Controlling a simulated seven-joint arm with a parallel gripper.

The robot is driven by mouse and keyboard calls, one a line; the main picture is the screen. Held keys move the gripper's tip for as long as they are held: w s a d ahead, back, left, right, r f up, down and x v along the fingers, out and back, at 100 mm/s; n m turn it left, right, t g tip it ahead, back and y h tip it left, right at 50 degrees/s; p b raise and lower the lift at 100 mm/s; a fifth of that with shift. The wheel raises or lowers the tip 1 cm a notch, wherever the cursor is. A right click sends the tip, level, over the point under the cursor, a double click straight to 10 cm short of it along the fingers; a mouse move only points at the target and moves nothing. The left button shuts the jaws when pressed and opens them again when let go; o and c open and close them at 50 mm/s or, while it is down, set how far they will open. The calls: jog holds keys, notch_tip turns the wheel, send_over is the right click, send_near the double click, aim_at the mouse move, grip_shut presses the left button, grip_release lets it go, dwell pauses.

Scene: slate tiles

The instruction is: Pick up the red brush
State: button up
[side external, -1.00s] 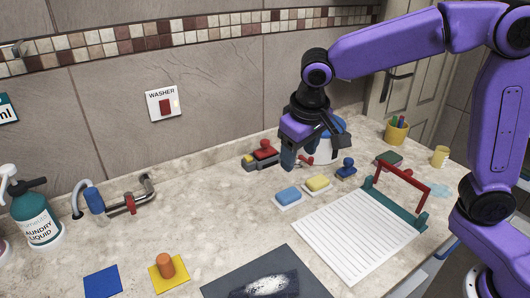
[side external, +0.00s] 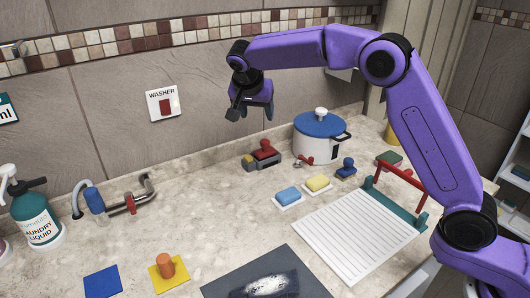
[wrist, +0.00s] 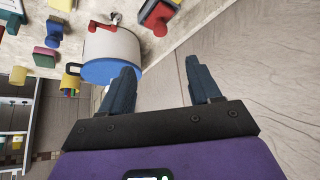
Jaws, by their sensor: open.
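A red item with a knob-like top (side external: 264,149), which looks like the red brush, sits on a dark grey and yellow base on the counter near the back wall. It also shows at the top of the wrist view (wrist: 157,15), partly cut off by the frame edge. My gripper (side external: 251,110) is raised above and slightly left of it, near the tiled wall, apart from everything. In the wrist view my gripper (wrist: 158,70) has its two dark fingers spread with nothing between them.
A white pot with a blue lid (side external: 320,124) stands right of the red item. A small red piece (side external: 304,160), blue sponge (side external: 288,196), yellow sponge (side external: 318,183) and blue knobbed item (side external: 346,169) lie nearby. A red-handled rack (side external: 402,172) stands right.

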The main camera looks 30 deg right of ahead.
aim_at(265, 141)
jog(key=x, duration=1.6)
jog(key=shift+w+d+f, duration=0.2)
jog(key=shift+w+f, duration=0.05)
jog(key=shift+c, duration=0.3)
grip_shut()
jog(key=shift+r, duration=0.1)
